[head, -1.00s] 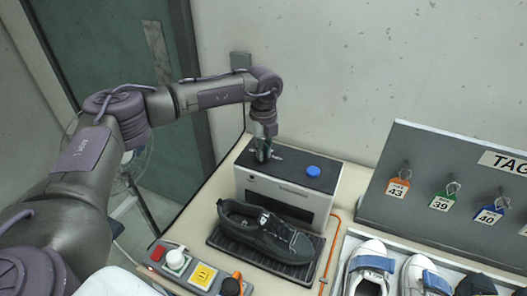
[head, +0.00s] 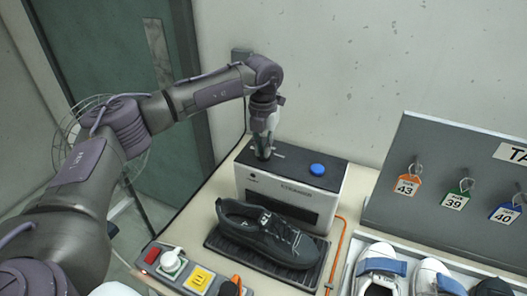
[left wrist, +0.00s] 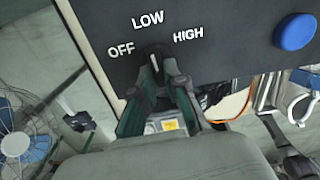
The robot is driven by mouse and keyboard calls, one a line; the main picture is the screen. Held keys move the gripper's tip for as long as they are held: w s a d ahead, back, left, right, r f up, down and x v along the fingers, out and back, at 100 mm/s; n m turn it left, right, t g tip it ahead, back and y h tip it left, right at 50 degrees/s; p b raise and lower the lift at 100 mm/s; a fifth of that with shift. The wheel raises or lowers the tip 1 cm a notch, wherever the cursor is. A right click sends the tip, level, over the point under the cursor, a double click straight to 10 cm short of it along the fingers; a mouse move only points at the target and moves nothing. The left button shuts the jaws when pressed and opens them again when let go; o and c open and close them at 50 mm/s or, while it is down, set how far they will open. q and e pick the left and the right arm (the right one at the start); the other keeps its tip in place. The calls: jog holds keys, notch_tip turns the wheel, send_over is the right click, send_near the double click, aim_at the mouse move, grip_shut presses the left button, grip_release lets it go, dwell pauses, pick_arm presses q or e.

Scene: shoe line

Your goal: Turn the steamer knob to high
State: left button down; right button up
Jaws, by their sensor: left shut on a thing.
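The steamer (head: 292,170) is a white box with a dark top, standing at the back of the bench. My left gripper (head: 264,154) points down onto the left part of its top. In the left wrist view, the gripper (left wrist: 160,76) is shut on the small dark knob (left wrist: 154,52), one finger on each side. The knob's white mark looks roughly upright, towards LOW; the fingers partly hide the knob. OFF is printed to its left, LOW above and HIGH to its right. My right gripper is not in view.
A blue button (head: 317,169) is on the steamer top, right of the knob. A black shoe (head: 268,232) lies on a dark tray in front. A control box (head: 199,278) is at front left. A grey tag board (head: 436,172) and white shoes (head: 380,268) are at right.

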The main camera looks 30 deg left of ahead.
pick_arm(q)
jog(key=m+b, duration=0.1)
jog(key=m, duration=0.2)
jog(key=m+b, duration=0.1)
jog(key=m, duration=0.2)
jog(key=shift+w+a, duration=0.1)
jog(key=shift+a, duration=0.1)
jog(key=m, duration=0.3)
jog(key=shift+a+m, duration=0.1)
jog(key=shift+m, duration=0.3)
jog(key=shift+w+r+m+b, duration=0.1)
jog(key=shift+m+b, duration=0.3)
jog(key=shift+m, duration=1)
jog(key=c, duration=1.2)
grip_release()
notch_tip(320, 180, up, 12)
